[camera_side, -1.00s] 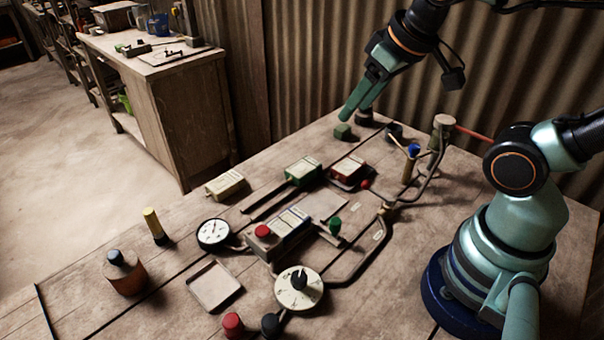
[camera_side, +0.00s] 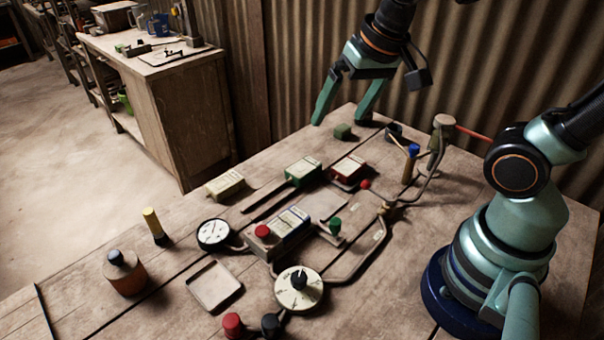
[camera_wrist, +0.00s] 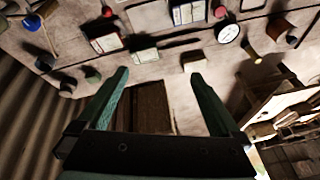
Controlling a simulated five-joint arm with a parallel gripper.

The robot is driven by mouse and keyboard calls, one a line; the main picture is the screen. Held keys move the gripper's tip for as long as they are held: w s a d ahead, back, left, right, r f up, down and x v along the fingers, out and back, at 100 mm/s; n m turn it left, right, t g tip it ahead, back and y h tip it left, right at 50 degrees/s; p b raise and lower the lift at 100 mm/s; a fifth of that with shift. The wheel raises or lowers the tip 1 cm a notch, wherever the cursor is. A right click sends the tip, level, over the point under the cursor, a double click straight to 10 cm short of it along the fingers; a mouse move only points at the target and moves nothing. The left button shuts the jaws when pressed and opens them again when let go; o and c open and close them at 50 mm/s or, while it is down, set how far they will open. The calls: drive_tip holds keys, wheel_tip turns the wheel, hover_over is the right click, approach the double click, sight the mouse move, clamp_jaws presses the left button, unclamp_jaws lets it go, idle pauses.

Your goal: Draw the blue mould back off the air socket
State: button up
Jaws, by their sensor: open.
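My gripper (camera_side: 340,120) is open and empty, raised near the far edge of the bench. In the wrist view its two fingers (camera_wrist: 160,76) stand apart with nothing between them. What looks like the blue mould (camera_side: 292,217) is a block with a pale label, against the red-buttoned unit (camera_side: 264,236) mid-bench. It also shows at the top of the wrist view (camera_wrist: 198,10), well away from my fingers. I cannot make out the air socket or how the mould joins it.
A small green cube (camera_side: 342,132) sits below my gripper. A blue-topped post (camera_side: 411,165) and pipes stand to the right.

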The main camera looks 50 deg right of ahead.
drive_tip(key=w+a+f+m+g, duration=0.2)
drive_tip(key=w+a+f+m, duration=0.1)
drive_tip(key=a+f+m, duration=0.3)
drive_tip(key=m+g, duration=0.2)
drive_tip(key=m, duration=0.6)
hover_over(288, 221)
drive_tip(key=shift+f, duration=2.2)
wheel_tip(288, 221, down, 12)
drive_tip(key=shift+f, duration=0.1)
